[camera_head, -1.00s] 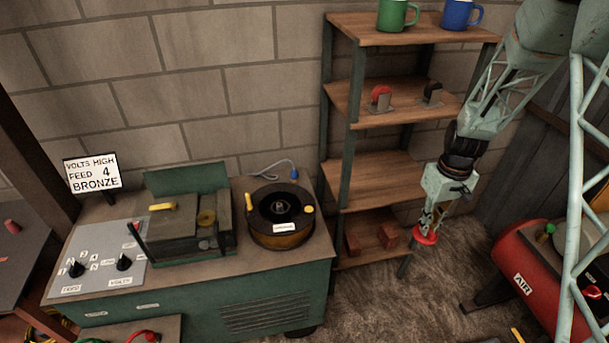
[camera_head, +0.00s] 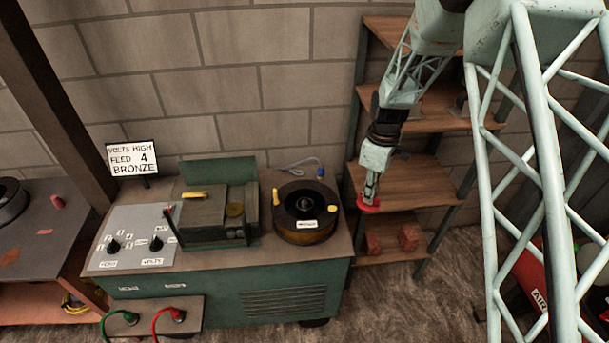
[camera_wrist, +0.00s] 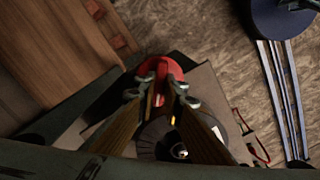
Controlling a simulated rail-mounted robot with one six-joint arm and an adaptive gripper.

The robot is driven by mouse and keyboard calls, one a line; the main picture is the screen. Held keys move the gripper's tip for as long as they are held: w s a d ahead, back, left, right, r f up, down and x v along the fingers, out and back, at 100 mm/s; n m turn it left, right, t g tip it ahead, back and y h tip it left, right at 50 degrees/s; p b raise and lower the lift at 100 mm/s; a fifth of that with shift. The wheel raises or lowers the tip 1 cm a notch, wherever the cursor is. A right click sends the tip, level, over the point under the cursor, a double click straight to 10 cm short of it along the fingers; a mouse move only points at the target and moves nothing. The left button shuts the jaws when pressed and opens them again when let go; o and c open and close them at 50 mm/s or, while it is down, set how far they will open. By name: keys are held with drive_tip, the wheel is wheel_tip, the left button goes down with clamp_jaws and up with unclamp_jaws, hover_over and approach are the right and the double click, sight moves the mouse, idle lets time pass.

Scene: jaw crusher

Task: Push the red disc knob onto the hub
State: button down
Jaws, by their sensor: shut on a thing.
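The red disc knob (camera_head: 369,203) is held in the tips of my gripper (camera_head: 370,192). In the wrist view the red disc knob (camera_wrist: 170,66) sits between the fingertips of my gripper (camera_wrist: 160,90). The hub (camera_head: 304,204) shows as a small post in the middle of the black spool (camera_head: 287,222) on the green machine's top. My gripper is right of the spool and apart from it, beside the shelf. In the wrist view the shiny hub end (camera_wrist: 180,152) shows between the fingers, with the spool partly hidden by them.
A shelf rack (camera_head: 410,190) stands behind my gripper, with red blocks (camera_head: 408,238) on its low shelf. On the green machine (camera_head: 230,295) are a feeder housing (camera_head: 210,217), a knob panel (camera_head: 130,238) and a sign (camera_head: 132,158). A yellow-tipped lever (camera_head: 333,209) sits at the spool's right edge.

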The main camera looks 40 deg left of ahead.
drive_tip(key=s+a+r+n+p, duration=0.1)
drive_tip(key=s+a+n, duration=0.3)
drive_tip(key=a, duration=0.6)
drive_tip(key=s+a+r+n+p, duration=0.2)
drive_tip(key=s+a, duration=0.4)
drive_tip(key=a, duration=0.3)
drive_tip(key=shift+s+a+r+n+p, duration=0.2)
drive_tip(key=shift+a+r+n+p, duration=0.15)
drive_tip(key=shift+r+n, duration=0.4)
drive_tip(key=shift+f, duration=0.3)
drive_tip(key=shift+f+b, duration=0.8)
drive_tip(key=shift+f, duration=1.9)
drive_tip(key=shift+b, duration=0.6)
drive_tip(key=shift+f+b, duration=0.35)
drive_tip(key=shift+f, duration=0.25)
idle(0.5)
drive_tip(key=c, duration=2.6)
unclamp_jaws()
drive_tip(key=shift+c, duration=0.2)
